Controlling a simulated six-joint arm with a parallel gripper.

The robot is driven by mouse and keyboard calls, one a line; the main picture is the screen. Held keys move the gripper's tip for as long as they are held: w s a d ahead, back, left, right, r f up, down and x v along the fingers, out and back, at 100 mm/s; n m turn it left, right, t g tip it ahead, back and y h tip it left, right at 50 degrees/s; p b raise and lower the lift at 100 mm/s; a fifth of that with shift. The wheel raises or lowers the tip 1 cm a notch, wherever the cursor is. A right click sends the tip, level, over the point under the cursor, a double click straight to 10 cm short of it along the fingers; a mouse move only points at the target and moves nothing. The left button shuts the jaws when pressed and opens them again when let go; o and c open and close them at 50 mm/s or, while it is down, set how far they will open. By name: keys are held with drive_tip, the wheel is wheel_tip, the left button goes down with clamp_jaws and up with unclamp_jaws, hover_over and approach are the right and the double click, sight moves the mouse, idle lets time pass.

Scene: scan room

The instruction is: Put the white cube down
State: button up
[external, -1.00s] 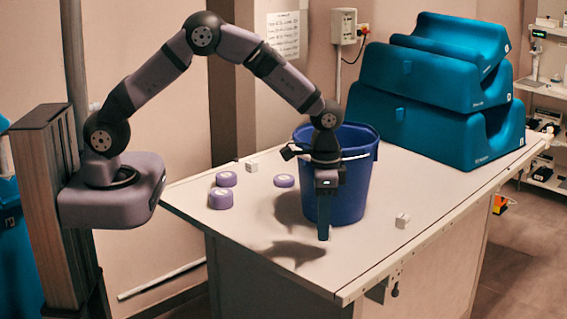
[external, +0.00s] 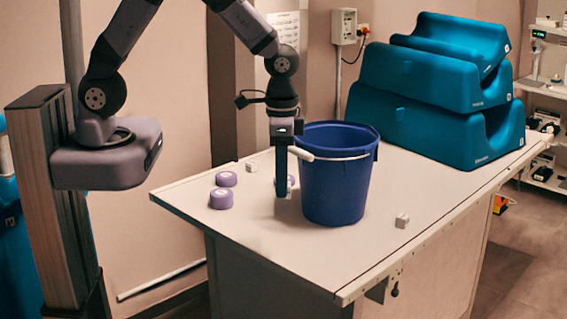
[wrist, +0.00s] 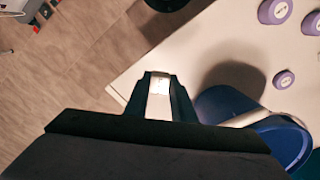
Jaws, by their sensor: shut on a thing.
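My gripper (external: 282,190) points down to the left of the blue bucket, above the table. Its dark blue fingers are shut on a small white cube (wrist: 159,84), seen between the fingertips in the wrist view. In the external view the held white cube (external: 284,192) barely shows at the fingertips. Its height above the table is hard to judge. Two other whitish cubes stand on the table: one at the back left (external: 251,167), one at the front right (external: 402,220).
The blue bucket (external: 336,190) stands close to the right of my gripper, its pale handle near the fingers. Purple discs (external: 221,199) lie to the left, one partly behind the fingers. Teal foam blocks (external: 430,115) are stacked at the back right. The table's (external: 290,245) front area is clear.

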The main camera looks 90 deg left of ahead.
drive_tip(key=w+a+r+b, duration=0.3)
drive_tip(key=w, duration=0.2)
wheel_tip(320, 180, up, 6)
drive_tip(key=m+b, duration=0.4)
drive_tip(key=b, duration=0.2)
hover_over(340, 200)
drive_tip(key=s+d, duration=0.2)
drive_tip(key=s, duration=0.3)
drive_tip(key=w+a+f+m, duration=0.3)
drive_tip(key=w+a+f, duration=0.2)
drive_tip(key=a+f, duration=0.25)
drive_tip(key=shift+m, duration=0.9)
drive_tip(key=shift+w+a+f+p, duration=0.15)
drive_tip(key=shift+a+f, duration=0.1)
drive_tip(key=shift+f, duration=2.45)
drive_tip(key=shift+w+a+f+p, duration=0.1)
drive_tip(key=shift+a+f, duration=0.15)
drive_tip(key=shift+f, duration=2.4)
drive_tip(key=shift+w+a+f+p, duration=0.15)
drive_tip(key=shift+a+f, duration=0.1)
drive_tip(key=shift+f, duration=2.45)
drive_tip(key=shift+f, duration=0.15)
drive_tip(key=o, duration=1)
